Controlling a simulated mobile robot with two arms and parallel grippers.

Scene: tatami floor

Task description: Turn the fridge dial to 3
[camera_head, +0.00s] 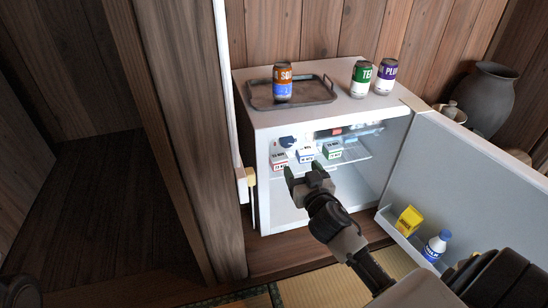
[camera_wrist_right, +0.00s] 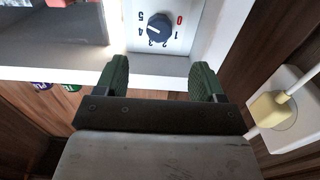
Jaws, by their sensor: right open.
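The fridge (camera_head: 265,205) stands open. Its dial (camera_head: 287,142), a dark round knob, is on a white panel inside at the upper left. In the right wrist view the dial (camera_wrist_right: 158,27) shows close, ringed by the numbers 0 to 5, with the 0 in red. A pale mark on the knob seems to point toward the 3 and 4 side; the exact setting is hard to tell. My right gripper (camera_head: 303,172) is open and empty in front of the fridge opening, apart from the dial. Its two green fingers (camera_wrist_right: 158,80) sit below the dial in the wrist view.
Several small cartons (camera_head: 306,155) stand on the shelf near the dial. The fridge door (camera_head: 465,185) is swung out to the right, holding a yellow carton (camera_head: 409,220) and a bottle (camera_head: 436,246). A tray (camera_head: 318,92) and cans stand on top. A wooden post (camera_head: 190,120) is at left.

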